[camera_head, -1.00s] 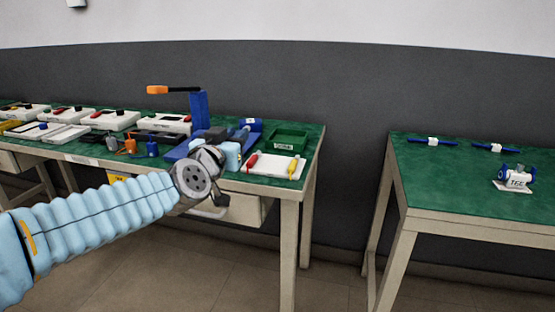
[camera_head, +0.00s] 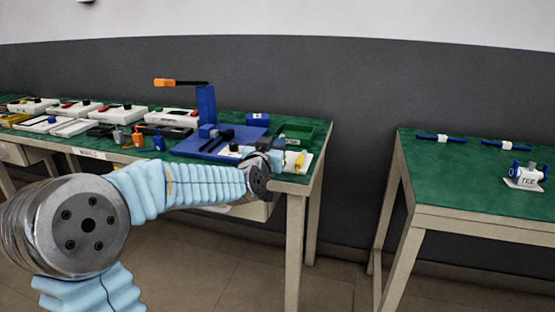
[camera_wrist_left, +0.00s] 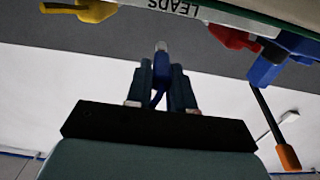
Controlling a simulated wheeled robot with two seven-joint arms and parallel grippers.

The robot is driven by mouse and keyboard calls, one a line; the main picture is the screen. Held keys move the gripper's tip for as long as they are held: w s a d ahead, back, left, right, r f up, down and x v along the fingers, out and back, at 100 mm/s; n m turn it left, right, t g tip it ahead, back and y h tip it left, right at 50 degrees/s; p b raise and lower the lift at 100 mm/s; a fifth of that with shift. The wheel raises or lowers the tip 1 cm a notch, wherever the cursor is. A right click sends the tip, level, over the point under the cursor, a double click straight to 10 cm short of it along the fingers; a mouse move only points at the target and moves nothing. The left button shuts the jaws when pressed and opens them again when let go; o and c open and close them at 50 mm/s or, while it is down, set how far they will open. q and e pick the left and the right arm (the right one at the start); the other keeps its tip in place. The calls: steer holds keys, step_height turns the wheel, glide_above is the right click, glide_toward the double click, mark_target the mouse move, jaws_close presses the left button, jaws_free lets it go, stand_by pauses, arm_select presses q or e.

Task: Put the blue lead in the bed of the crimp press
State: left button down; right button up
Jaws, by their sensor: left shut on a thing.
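The crimp press is blue, with an upright post (camera_head: 206,104), a flat base (camera_head: 214,148) and an orange-handled lever (camera_head: 164,82). It stands on the left table, and part of it shows upside down in the left wrist view (camera_wrist_left: 278,58). My left gripper (camera_head: 277,157) is at the leads tray (camera_head: 306,167), right of the press. In the left wrist view the gripper (camera_wrist_left: 161,82) is shut on the blue lead (camera_wrist_left: 161,66), whose pale tip points away from the gripper. The head view does not show the lead clearly. The press bed is partly hidden. My right gripper is out of view.
A yellow lead (camera_head: 299,161) lies in the tray; a red lead (camera_wrist_left: 232,38) shows in the wrist view. A green bin (camera_head: 297,131) and a blue block (camera_head: 257,119) stand behind. White fixtures (camera_head: 120,114) fill the table's left. A second table (camera_head: 465,180) stands right across a gap.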

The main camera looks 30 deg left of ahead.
arm_select(q)
steer(key=shift+w+f, duration=0.4)
steer(key=shift+f, duration=0.15)
steer(key=f, duration=0.2)
steer(key=shift+w+f+b, duration=0.3)
steer(key=shift+w+f, duration=0.05)
steer(key=shift+f, duration=0.25)
steer(key=shift+f+b, duration=0.3)
steer(key=shift+b, duration=0.05)
steer(key=c, duration=1)
jaws_free()
steer(key=shift+r, duration=0.1)
